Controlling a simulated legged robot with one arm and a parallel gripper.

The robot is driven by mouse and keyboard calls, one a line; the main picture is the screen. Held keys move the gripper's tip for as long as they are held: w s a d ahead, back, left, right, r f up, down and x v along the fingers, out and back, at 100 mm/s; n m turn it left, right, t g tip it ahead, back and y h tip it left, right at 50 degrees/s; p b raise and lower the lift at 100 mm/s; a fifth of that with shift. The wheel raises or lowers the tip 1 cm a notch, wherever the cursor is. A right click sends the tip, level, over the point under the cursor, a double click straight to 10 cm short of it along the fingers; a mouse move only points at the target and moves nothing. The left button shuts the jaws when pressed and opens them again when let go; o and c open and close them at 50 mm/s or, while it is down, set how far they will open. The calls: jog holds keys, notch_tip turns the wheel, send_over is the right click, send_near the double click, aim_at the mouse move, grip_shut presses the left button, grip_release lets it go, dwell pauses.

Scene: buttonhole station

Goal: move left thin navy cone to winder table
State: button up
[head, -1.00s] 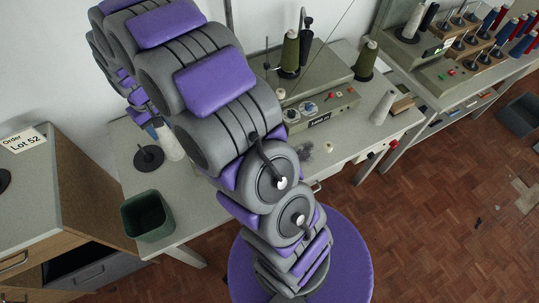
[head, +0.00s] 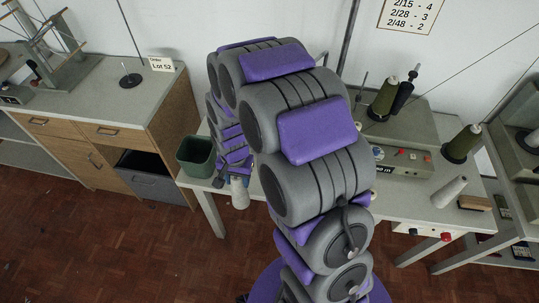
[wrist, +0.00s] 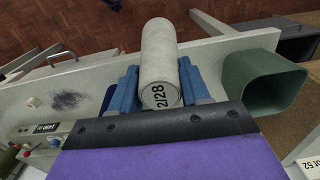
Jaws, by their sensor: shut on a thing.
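My gripper (wrist: 160,87) has blue fingers and is shut on a pale grey cone (wrist: 159,55), whose end is marked 2/28. In the head view this cone (head: 239,194) hangs below my arm, near the table's front edge. I see no clearly navy cone in my gripper. A dark, thin cone (head: 404,93) stands behind the machine; I cannot tell whether it is navy or black. A wooden cabinet (head: 120,113) with a grey top, a bare spindle (head: 130,79) and a Lot 52 card stands at the left. A device (head: 62,66) sits at its far left; I cannot tell which surface is the winder table.
A green bin (head: 196,155) stands at the left end of the machine table (head: 400,207). Olive cones (head: 383,100) and another pale cone (head: 449,191) stand around the machine (head: 407,160). A grey drawer (head: 150,183) juts from the cabinet. The floor at the left front is clear.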

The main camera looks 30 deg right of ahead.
jog(key=w+d+f+b, duration=0.1)
jog(key=w+d+f, duration=0.1)
jog(key=w, duration=0.5)
jog(key=w+d+f+b, duration=0.1)
jog(key=w+f+b, duration=0.1)
jog(key=w, duration=0.6)
jog(key=shift+w+d+f, duration=0.3)
jog(key=shift+d+f, duration=0.1)
jog(key=shift+f, duration=0.2)
jog(key=o, duration=1.3)
jog(key=shift+a, duration=0.35)
